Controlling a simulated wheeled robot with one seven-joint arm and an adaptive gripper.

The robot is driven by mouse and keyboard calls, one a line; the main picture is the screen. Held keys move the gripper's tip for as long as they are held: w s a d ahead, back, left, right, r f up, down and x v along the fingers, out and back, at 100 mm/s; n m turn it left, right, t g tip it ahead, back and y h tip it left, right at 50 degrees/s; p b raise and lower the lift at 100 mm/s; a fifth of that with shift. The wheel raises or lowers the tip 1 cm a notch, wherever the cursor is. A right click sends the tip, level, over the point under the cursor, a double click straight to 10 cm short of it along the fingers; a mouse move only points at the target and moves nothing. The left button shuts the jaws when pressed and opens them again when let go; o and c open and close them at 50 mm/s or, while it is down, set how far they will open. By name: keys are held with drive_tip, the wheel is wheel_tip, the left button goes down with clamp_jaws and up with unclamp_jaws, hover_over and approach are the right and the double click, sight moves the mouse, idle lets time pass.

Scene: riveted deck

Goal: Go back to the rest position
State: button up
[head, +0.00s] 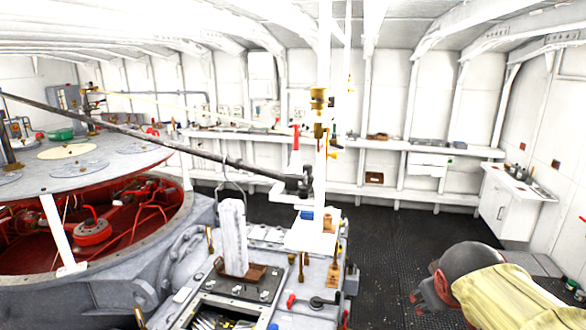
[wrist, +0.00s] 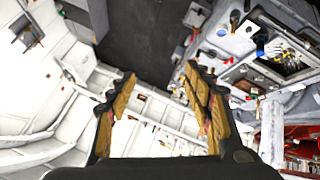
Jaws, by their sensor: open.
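My gripper (wrist: 158,76) shows in the wrist view, its two tan-padded fingers spread wide apart. It is open, with nothing between the fingers. Beyond the gap are the dark floor (wrist: 143,35) and white wall structure, well away from the fingertips.
A grey machine block (head: 262,262) with upright brass fittings stands at the front centre. A large round table (head: 65,152) over red machinery is at left. A long shelf (head: 385,144) and a white cabinet (head: 508,205) line the walls. Dark floor (head: 395,235) is clear right of centre.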

drive_tip(key=s+a+f+y+b, duration=0.1)
drive_tip(key=s+a+f+b, duration=0.2)
drive_tip(key=s+f+b, duration=0.3)
drive_tip(key=s+a+f+m+g+y+b, duration=0.1)
drive_tip(key=s+a+f+b, duration=0.3)
drive_tip(key=f, duration=0.9)
drive_tip(key=s+a+f+m+y+b, duration=0.1)
drive_tip(key=s+a+f+b, duration=0.3)
drive_tip(key=s+f+b, duration=0.4)
drive_tip(key=shift+s+a+f+g+b, duration=0.2)
drive_tip(key=shift+s+f+g+b, duration=0.15)
drive_tip(key=shift+f+b, duration=0.4)
